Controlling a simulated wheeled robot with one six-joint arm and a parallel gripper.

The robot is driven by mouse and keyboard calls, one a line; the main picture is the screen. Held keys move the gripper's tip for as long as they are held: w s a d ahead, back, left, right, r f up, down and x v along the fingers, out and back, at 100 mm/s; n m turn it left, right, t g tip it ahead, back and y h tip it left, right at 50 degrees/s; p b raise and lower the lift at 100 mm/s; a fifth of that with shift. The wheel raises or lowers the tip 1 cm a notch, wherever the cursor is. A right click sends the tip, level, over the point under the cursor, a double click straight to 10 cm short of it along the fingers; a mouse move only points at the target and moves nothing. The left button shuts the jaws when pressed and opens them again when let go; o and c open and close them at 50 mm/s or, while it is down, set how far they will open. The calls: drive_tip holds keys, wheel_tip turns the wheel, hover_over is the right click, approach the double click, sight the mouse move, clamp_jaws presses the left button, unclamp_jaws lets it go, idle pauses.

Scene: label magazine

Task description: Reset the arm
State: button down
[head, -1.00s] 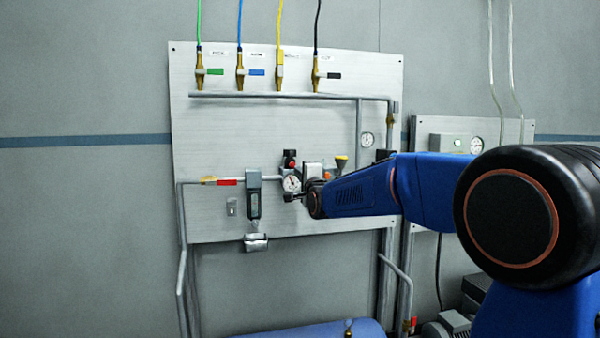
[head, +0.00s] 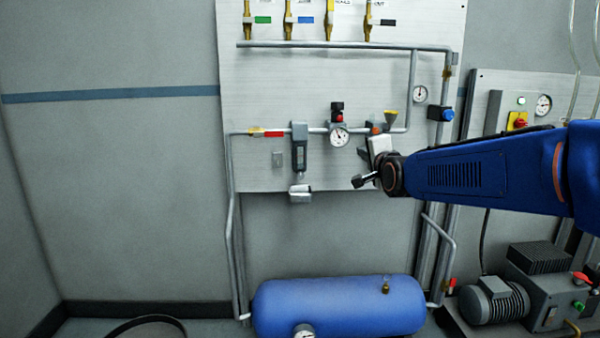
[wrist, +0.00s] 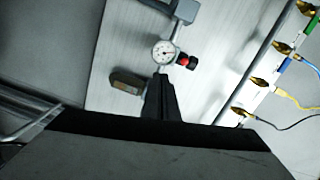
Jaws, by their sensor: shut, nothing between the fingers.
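My arm reaches in from the right in the head view. My gripper (head: 362,181) is at its end, in front of the lower edge of the pale pipe panel (head: 330,85). In the wrist view the dark fingers (wrist: 160,97) are together with nothing between them. They point toward a round white gauge (wrist: 164,52), which also shows in the head view (head: 339,136), up and left of my wrist. From these views I cannot tell how far the fingers are from the panel. My wrist partly covers a light block (head: 379,146) on the panel.
A grey filter unit (head: 300,147) hangs left of the gauge. A blue tank (head: 345,305) lies below, with a pump (head: 495,300) at the lower right. The wall at the left is clear.

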drive_tip(key=s+d+f+n+g, duration=0.2)
drive_tip(key=s+f+n+g, duration=0.2)
drive_tip(key=s+f, duration=0.5)
drive_tip(key=s+d+f+n+g, duration=0.1)
drive_tip(key=s+f+n+g, duration=0.3)
drive_tip(key=s+f, duration=0.5)
drive_tip(key=s+d+f+n+g+h, duration=0.1)
drive_tip(key=s+f+n+g, duration=0.3)
drive_tip(key=s, duration=2.1)
wheel_tip(320, 180, down, 6)
drive_tip(key=shift+s+d+r+n+g, duration=0.25)
drive_tip(key=shift+d+n, duration=0.55)
drive_tip(key=shift+n, duration=0.4)
drive_tip(key=shift+w, duration=0.15)
